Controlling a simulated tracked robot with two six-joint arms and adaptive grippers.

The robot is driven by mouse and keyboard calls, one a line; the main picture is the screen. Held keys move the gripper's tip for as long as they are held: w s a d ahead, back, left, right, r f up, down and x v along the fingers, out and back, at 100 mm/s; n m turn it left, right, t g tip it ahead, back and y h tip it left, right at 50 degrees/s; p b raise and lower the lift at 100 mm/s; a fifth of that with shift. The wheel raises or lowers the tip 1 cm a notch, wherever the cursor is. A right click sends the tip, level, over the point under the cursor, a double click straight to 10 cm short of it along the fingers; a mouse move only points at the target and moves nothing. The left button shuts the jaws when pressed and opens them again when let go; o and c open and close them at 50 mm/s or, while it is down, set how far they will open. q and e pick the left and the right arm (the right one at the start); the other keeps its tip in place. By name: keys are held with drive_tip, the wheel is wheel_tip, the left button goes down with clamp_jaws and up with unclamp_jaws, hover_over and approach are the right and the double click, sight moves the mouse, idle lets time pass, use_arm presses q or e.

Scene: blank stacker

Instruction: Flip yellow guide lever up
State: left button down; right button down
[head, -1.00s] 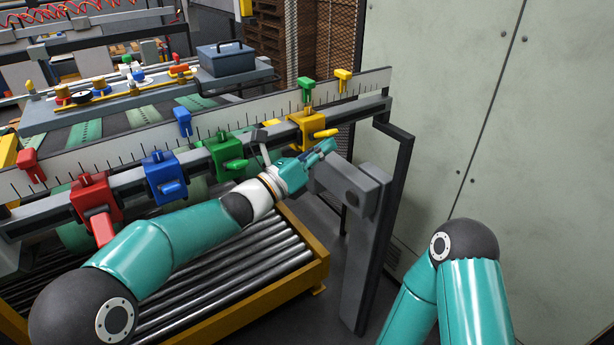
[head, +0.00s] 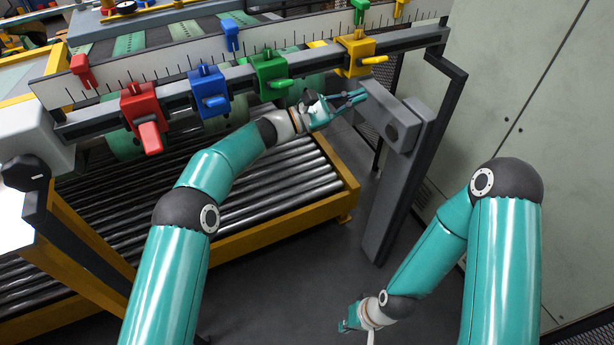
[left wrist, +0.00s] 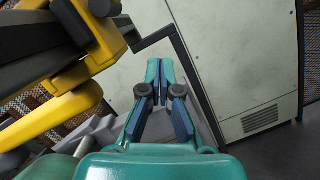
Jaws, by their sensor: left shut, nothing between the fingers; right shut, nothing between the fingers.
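The yellow guide (head: 354,54) is a block clamped on the grey rail at its right end. Its yellow lever (head: 375,60) sticks out to the right, roughly level. In the left wrist view the lever (left wrist: 55,115) is large at the left, beside my left gripper. My left gripper (head: 364,96) is shut and empty, a little below the lever and apart from it in the head view. Its closed fingers (left wrist: 160,66) also show in the left wrist view. My right gripper (head: 345,326) is low, near the bottom of the head view, shut and far from the guides.
Green (head: 270,72), blue (head: 209,92) and red (head: 141,106) guides sit further left on the rail. A grey post (head: 400,190) stands just right of my left gripper. A roller conveyor (head: 290,185) lies below. A pale cabinet (head: 540,110) stands at the right.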

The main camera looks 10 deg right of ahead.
use_arm(q)
drive_tip(key=f+b+v, duration=0.1)
drive_tip(key=b+v, duration=0.5)
drive_tip(key=v, duration=0.4)
wheel_tip(320, 180, down, 16)
drive_tip(key=s+a+g+y, duration=0.1)
drive_tip(key=s+a+y, duration=0.1)
drive_tip(key=y, duration=0.3)
drive_tip(key=shift+s+f, duration=0.25)
drive_tip(key=shift+s, duration=0.2)
